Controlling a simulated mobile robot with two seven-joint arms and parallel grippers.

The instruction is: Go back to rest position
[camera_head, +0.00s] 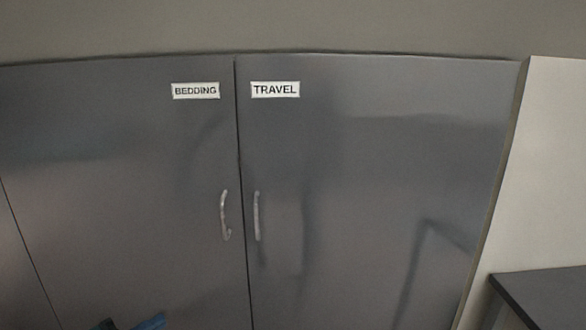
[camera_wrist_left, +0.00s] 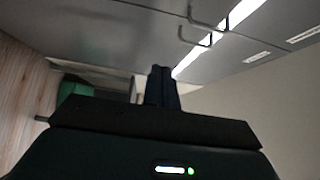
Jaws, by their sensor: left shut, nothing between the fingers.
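My left gripper (camera_head: 130,323) just shows at the bottom edge of the head view, below the cabinet handles and apart from them. In the left wrist view its two dark fingers (camera_wrist_left: 162,88) are together with nothing between them. Two grey cabinet doors fill the head view: the BEDDING door (camera_head: 130,170) and the TRAVEL door (camera_head: 370,180). Both look closed. Their handles, the left one (camera_head: 225,215) and the right one (camera_head: 257,215), sit either side of the seam. My right gripper is in neither view.
A dark desk or table top (camera_head: 545,295) stands at the lower right, beside a pale wall (camera_head: 550,160). The left wrist view shows wooden floor (camera_wrist_left: 22,95), a green object (camera_wrist_left: 75,87) and a bright strip (camera_wrist_left: 195,55) along the cabinet.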

